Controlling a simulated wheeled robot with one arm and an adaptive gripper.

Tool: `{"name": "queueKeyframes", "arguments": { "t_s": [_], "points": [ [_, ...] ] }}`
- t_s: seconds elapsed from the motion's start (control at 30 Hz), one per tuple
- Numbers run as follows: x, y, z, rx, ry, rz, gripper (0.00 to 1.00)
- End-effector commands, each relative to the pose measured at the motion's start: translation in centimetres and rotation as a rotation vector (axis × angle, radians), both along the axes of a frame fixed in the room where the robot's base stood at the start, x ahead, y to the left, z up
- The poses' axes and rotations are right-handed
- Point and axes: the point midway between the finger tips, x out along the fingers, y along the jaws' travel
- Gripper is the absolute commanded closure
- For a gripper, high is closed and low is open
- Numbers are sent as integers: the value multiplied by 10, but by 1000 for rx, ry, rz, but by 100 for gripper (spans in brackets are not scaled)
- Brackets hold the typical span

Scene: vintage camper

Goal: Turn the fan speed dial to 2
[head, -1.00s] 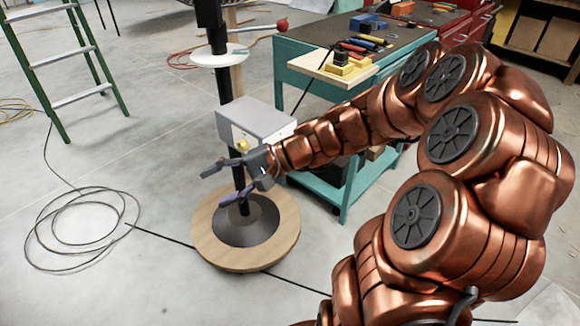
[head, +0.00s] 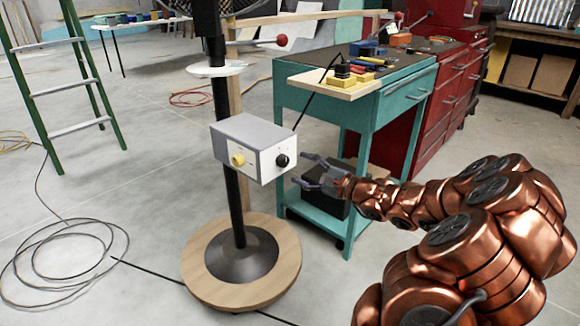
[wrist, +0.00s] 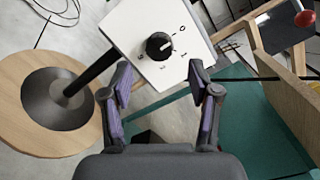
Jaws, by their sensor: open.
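The fan's grey-and-white control box (head: 255,147) is fixed to a black pole above a round wooden base. The black speed dial (head: 282,160) is on its right-hand white face; the dial also shows in the wrist view (wrist: 158,46). Printed marks, including 0, 1 and 2, surround it. A white pointer mark lies on the dial's right side, toward 0; its exact setting is hard to read. My gripper (head: 302,171) is open and empty, just right of the dial and facing it. In the wrist view its fingers (wrist: 161,82) are spread below the dial, apart from it.
A teal workbench (head: 345,115) with tools stands close behind my gripper. The wooden base (head: 205,283) sits on the floor. A coiled cable (head: 60,262) lies at left, near a green ladder (head: 62,88).

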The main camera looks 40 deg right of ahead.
Motion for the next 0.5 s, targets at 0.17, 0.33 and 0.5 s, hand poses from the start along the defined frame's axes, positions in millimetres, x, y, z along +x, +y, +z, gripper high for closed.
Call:
{"name": "queueKeyframes", "arguments": {
  "t_s": [0.17,0.33,0.5],
  "points": [
    [22,9,-1,-2,-1,4,39],
    [38,13,-1,-2,-1,3,39],
    [46,16,0,-2,-1,2,39]
  ]
}}
